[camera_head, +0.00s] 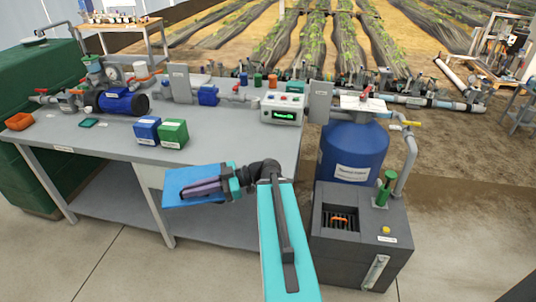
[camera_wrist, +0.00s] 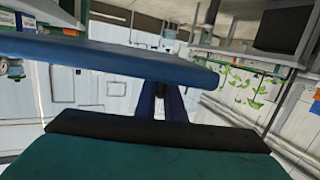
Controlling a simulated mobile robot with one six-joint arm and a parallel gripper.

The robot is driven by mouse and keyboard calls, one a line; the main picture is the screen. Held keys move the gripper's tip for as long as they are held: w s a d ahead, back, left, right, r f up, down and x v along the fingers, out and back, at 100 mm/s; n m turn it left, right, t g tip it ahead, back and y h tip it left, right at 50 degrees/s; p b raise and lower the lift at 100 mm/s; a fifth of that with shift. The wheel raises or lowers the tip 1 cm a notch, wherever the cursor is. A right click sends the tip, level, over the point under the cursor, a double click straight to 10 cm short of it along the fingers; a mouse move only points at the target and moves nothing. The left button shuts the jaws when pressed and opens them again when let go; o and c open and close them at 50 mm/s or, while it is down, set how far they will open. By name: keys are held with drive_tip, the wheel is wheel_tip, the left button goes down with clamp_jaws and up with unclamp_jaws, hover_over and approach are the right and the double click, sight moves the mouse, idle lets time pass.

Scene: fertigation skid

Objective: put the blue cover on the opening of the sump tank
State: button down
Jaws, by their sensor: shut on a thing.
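The blue cover (camera_head: 182,176) is a flat plate held in front of the bench, left of the sump tank and apart from it. My gripper (camera_head: 203,188) is shut on the cover. In the wrist view the cover (camera_wrist: 120,58) shows edge-on as a blue band across the upper half, and the gripper's fingers (camera_wrist: 166,102) reach towards it; the exact grip is partly hidden. The sump tank (camera_head: 335,262) is a dark grey box on the floor at the right. Its square opening (camera_head: 341,232) is uncovered, with an orange part inside.
A green pipe fitting (camera_head: 385,188) stands up from the tank's back right, and a yellow knob (camera_head: 386,230) sits on its top. A blue filter vessel (camera_head: 352,150) rises directly behind. The grey bench (camera_head: 80,145) carries blue and green boxes, a pump and a controller (camera_head: 283,107).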

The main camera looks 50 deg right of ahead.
drive_tip(key=s+d+m+t+h, duration=0.2)
drive_tip(key=s+d, duration=0.4)
drive_tip(key=d, duration=0.4)
drive_tip(key=s+d+r+m+t+h+p, duration=0.1)
drive_tip(key=s+d+m+t+h, duration=0.1)
drive_tip(key=s+d, duration=0.5)
drive_tip(key=d+h, duration=0.1)
drive_tip(key=d, duration=0.3)
drive_tip(key=shift+s+r+m+t, duration=0.15)
drive_tip(key=shift+r+m+t, duration=0.05)
drive_tip(key=shift+m+t, duration=0.2)
drive_tip(key=shift+f, duration=0.1)
drive_tip(key=w+d+b, duration=0.1)
drive_tip(key=w+d, duration=0.2)
drive_tip(key=w, duration=0.1)
drive_tip(key=w+d+f+b, duration=0.1)
drive_tip(key=w+d, duration=0.2)
drive_tip(key=w, duration=0.1)
drive_tip(key=w+d+b, duration=0.1)
drive_tip(key=w+d, duration=0.3)
drive_tip(key=shift+w+f, duration=0.15)
drive_tip(key=shift+w, duration=0.1)
